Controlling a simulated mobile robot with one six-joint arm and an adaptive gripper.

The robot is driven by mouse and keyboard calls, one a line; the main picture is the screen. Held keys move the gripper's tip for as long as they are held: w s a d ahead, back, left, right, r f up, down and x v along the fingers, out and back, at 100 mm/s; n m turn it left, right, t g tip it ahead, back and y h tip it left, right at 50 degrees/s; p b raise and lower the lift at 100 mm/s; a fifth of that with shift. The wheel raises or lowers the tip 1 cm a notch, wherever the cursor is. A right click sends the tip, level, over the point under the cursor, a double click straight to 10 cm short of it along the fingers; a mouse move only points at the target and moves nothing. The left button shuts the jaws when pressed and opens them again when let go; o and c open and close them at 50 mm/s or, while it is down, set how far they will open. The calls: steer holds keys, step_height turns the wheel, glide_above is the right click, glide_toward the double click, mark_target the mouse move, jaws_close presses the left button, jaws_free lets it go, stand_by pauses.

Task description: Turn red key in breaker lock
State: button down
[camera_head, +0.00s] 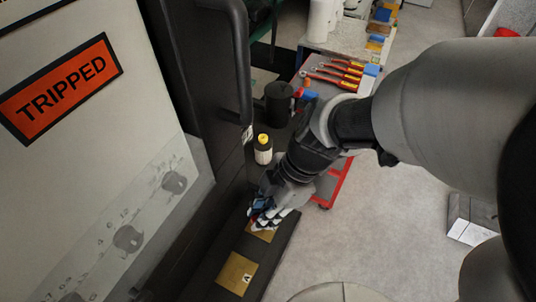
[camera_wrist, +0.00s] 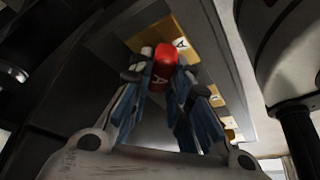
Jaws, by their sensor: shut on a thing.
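In the head view my gripper (camera_head: 268,212) is low beside the dark cabinet, over a dark ledge, and covers the key. A brass plate (camera_head: 262,235) lies right under the fingers, and another brass plate (camera_head: 236,274) with a white A tag lies nearer. I cannot make out the breaker lock, nor whether the key is in one.
The cabinet front with an orange TRIPPED sign (camera_head: 62,88) and several knobs stands at the left. A black handle (camera_head: 241,70) sticks out above the ledge. A yellow-capped bottle (camera_head: 263,149) and a red cart with pliers (camera_head: 345,75) stand beyond. Floor at the right is mostly clear.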

steer(key=m+t, duration=0.1)
steer(key=m, duration=0.2)
steer(key=shift+f+m+b, duration=0.1)
steer(key=shift+m+b, duration=0.2)
steer(key=shift+b, duration=0.05)
steer(key=m+t, duration=0.2)
steer(key=m, duration=0.2)
steer(key=shift+s+p, duration=0.1)
steer(key=shift+p, duration=0.2)
steer(key=shift+m+b, duration=0.45)
steer(key=shift+m, duration=0.05)
steer(key=shift+m+t, duration=0.3)
steer(key=c, duration=1.4)
jaws_free()
